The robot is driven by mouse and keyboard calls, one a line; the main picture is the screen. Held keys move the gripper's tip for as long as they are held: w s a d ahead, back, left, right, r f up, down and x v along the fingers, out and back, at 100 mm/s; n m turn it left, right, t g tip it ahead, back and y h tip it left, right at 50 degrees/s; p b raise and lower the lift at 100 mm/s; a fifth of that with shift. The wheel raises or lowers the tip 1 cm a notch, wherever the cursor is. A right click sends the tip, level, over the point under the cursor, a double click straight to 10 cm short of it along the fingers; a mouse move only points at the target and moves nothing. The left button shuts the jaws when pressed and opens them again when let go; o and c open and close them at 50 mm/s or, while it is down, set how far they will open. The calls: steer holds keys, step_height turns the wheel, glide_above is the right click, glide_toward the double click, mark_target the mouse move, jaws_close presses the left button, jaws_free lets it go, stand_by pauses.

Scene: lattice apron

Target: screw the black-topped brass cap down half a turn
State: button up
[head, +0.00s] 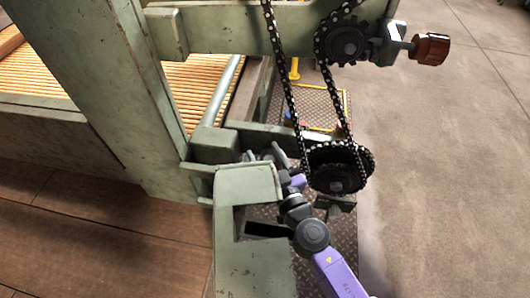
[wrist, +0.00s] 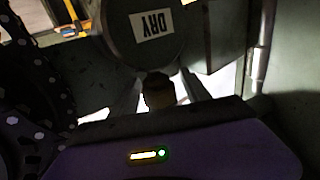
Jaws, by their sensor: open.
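The black-topped brass cap (wrist: 158,92) is small and dim in the wrist view, just below a dark round body (wrist: 145,45) with an upside-down "DRY" label. My gripper (wrist: 160,84) is open, with one finger on each side of the cap. Bright gaps show between the cap and the fingers, so it is not clasped. In the head view my gripper (head: 266,155) is low among the green frame parts, left of the lower sprocket. I cannot make out the cap in that view.
A chain (head: 284,75) runs between an upper sprocket (head: 346,42) and a lower sprocket (head: 338,168), close beside my arm. Green frame beams (head: 248,190) crowd my wrist. A brown knob (head: 429,47) sticks out at upper right. Open floor (head: 450,180) lies to the right.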

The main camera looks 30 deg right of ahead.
steer(key=shift+c, duration=0.2)
jaws_close()
steer(key=shift+d+f+m+h+b, duration=0.1)
steer(key=shift+f+m+h+b, duration=0.05)
steer(key=shift+m+h+b, duration=0.8)
steer(key=h+b, duration=0.1)
steer(key=b, duration=0.1)
steer(key=m+g+h+b, duration=0.1)
steer(key=h, duration=0.1)
steer(key=shift+d+f+m+b, duration=0.15)
steer(key=shift+f+m+b, duration=0.1)
steer(key=shift+b, duration=0.1)
steer(key=shift+s+d+m+g+h+b, duration=0.15)
steer(key=shift+m+g+h+b, duration=0.15)
steer(key=shift+m+h+b, duration=0.55)
steer(key=h+b, duration=0.1)
steer(key=m+g+h+b, duration=0.1)
steer(key=b, duration=0.1)
steer(key=shift+d+r+h, duration=0.2)
steer(key=shift+r+h, duration=0.1)
steer(key=shift+s+r, duration=0.1)
